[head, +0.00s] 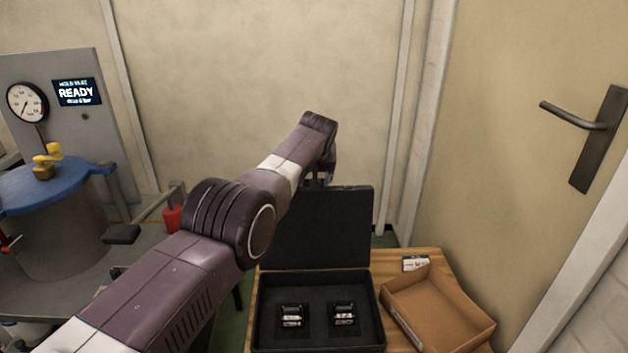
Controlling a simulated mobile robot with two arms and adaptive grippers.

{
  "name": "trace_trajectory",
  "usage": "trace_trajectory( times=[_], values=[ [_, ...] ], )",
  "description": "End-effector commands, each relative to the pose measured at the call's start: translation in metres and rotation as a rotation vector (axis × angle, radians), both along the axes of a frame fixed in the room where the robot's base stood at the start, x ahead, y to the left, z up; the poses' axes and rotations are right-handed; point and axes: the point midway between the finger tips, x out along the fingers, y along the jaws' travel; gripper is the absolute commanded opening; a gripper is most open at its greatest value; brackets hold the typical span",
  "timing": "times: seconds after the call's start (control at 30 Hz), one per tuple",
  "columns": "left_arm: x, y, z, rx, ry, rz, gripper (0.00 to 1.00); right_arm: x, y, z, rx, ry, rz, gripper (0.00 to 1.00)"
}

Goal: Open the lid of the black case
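The black case (264,335) sits on a wooden table. Its lid (340,230) stands raised at the back, nearly upright, so the case is open. Two small black items with metallic parts, one on the left (291,315) and one on the right (344,314), sit in the dark insert. My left arm reaches in from the lower left and passes in front of the lid's left side. My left gripper (318,180) is at the lid's top edge, mostly hidden by the wrist; I cannot tell whether it touches the lid. My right gripper is not in view.
An open brown tray (468,318) lies right of the case, with a small white label card (416,263) behind it. A door with a dark handle (590,126) is at right. A blue-topped cylinder (50,188) and a gauge panel reading READY (77,92) stand at left.

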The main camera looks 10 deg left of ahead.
Motion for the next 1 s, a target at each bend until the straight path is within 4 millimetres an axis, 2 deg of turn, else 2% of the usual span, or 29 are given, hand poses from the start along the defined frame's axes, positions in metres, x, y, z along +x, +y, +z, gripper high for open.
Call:
trace_trajectory(
  times=[0.2,0.23,0.37,1.0],
  values=[
    [-0.0001,-0.0004,0.0018,0.000,0.001,0.000,0.00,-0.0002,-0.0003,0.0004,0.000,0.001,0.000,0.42],
    [-0.0001,-0.0004,0.0018,0.000,0.001,0.000,0.45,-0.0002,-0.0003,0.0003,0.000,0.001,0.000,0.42],
    [-0.0001,-0.0004,0.0016,0.000,0.000,0.000,0.59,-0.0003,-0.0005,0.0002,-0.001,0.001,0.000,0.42],
    [-0.0018,-0.0027,0.0076,0.001,-0.002,-0.001,0.61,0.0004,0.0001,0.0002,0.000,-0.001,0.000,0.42]
  ],
)
